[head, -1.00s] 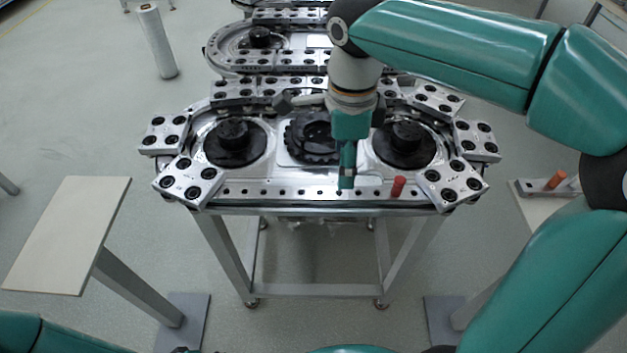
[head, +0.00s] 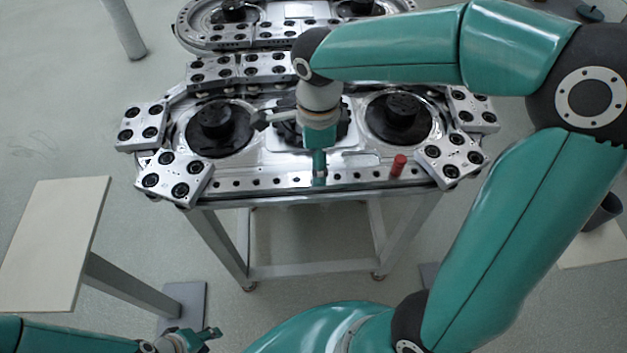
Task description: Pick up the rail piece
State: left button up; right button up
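A metal rail strip with a row of holes (head: 255,183) runs along the front edge of the ring track; I cannot tell whether it is a separate rail piece. A red peg (head: 398,165) stands near its right end. My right gripper (head: 319,180) points down over the middle of this strip, left of the peg. Its fingers show edge-on, so its opening and any contact are hidden. My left gripper (head: 212,340) is low at the bottom left, away from the track, its fingers apart and empty.
Carriages with black rollers sit at the track's front left (head: 174,179) and front right (head: 450,160). Dark round hubs (head: 215,122) rise from the table. A pale board on a post (head: 52,245) stands at left. My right arm covers much of the right side.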

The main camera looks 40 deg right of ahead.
jog(key=shift+w+d+f+p, duration=0.1)
jog(key=shift+f+p, duration=0.1)
jog(key=shift+f, duration=1.35)
jog(key=shift+w+f+p, duration=0.1)
jog(key=shift+f+p, duration=0.1)
jog(key=shift+f, duration=1.3)
jog(key=shift+r, duration=0.1)
grip_shut()
